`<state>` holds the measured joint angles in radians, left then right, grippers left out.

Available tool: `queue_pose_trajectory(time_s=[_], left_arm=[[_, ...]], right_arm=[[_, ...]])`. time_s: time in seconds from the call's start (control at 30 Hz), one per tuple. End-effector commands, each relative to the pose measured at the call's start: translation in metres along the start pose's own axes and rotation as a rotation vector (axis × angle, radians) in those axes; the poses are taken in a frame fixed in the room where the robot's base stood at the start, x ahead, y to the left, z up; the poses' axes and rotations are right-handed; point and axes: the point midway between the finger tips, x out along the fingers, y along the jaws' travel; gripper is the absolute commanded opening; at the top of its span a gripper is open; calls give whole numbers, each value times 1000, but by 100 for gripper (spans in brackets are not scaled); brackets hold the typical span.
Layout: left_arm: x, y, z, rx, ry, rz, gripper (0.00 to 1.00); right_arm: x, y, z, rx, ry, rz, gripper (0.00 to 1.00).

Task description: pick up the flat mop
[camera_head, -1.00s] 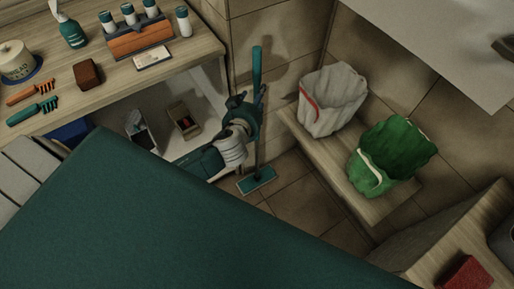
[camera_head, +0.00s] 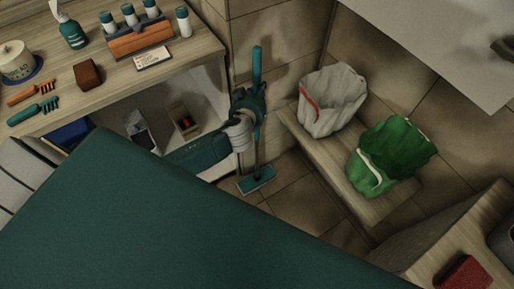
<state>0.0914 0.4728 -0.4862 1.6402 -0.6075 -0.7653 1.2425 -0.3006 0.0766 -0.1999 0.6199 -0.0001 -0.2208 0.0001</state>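The flat mop stands upright near the tiled wall, with a teal grip (camera_head: 257,66) at its top, a thin pole and a flat teal head (camera_head: 256,180) on the floor. My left gripper (camera_head: 257,104) is at the middle of the pole, just below the teal grip. It overlaps the pole and hides part of it. The fingers are dark and small here, so I cannot tell whether they are open or closed around the pole. My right gripper is not in view.
A wooden shelf (camera_head: 205,48) with bottles, brushes and a brown block is at upper left. A low bench (camera_head: 335,180) to the right carries a white bag-like bin (camera_head: 332,100) and a green one (camera_head: 395,157). A red block (camera_head: 464,273) lies at lower right.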

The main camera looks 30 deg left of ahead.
Motion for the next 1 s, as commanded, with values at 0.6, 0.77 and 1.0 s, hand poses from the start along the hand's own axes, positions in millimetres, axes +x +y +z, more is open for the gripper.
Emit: queue_pose_trajectory(time_s=[0.6, 0.77, 1.0], left_arm=[[-7, 1, -21, -1, 6, 1, 0], [-11, 0, -30, 0, 7, 0, 0], [-17, 7, -33, -2, 4, 3, 0]], right_arm=[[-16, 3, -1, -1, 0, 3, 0], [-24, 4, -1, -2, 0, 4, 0], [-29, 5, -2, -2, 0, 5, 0]])
